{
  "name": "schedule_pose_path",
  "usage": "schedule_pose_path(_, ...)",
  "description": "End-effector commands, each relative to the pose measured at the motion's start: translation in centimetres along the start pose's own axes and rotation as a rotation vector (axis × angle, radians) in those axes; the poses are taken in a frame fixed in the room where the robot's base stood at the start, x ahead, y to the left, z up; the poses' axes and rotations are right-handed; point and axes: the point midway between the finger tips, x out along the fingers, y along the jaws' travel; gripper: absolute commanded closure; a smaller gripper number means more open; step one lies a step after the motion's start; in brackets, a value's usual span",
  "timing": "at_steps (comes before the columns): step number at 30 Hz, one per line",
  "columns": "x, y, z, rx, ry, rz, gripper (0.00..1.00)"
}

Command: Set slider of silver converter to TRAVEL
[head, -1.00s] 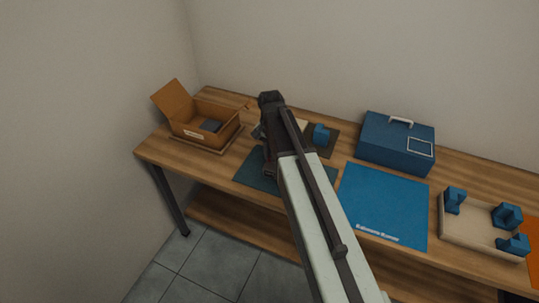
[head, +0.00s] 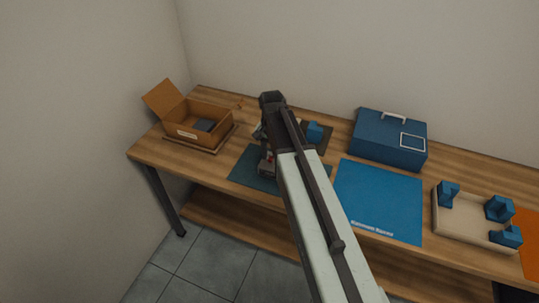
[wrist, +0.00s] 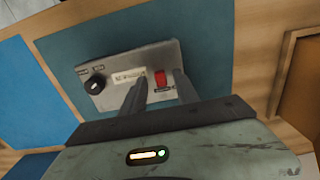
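The silver converter (wrist: 126,64) lies on a dark teal mat (wrist: 85,45) in the wrist view. It has a black knob (wrist: 95,84) on the left, a pale label strip in the middle and a red slider (wrist: 160,78) on the right. The small lettering is too blurred to read, so the slider's setting is unclear. My gripper (wrist: 160,82) is over the converter with its two fingers apart, one on each side of the red slider in the picture. I cannot tell whether they touch it. In the head view my arm hides much of the converter (head: 267,170).
An open cardboard box (head: 187,145) stands at the left end of the table. A blue toolbox (head: 390,140) stands at the back right. A blue mat (head: 378,200) lies in front of it. A tray (head: 462,222) with blue blocks is farther right.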

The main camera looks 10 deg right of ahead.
Motion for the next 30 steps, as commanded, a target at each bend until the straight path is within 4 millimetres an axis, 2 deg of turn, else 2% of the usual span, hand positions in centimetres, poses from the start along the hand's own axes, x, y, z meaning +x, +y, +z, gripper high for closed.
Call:
schedule_pose_path(11, -0.5, -0.1, 0.0, -0.001, 0.000, -0.001, 0.64)
schedule_pose_path(14, -1.7, -0.1, 0.0, -0.001, 0.000, -0.001, 0.64)
schedule_pose_path(24, -7.6, -0.1, 0.0, -0.001, 0.000, -0.001, 0.64)
schedule_pose_path(30, -7.9, -0.1, 0.0, -0.001, 0.000, 0.000, 0.64)
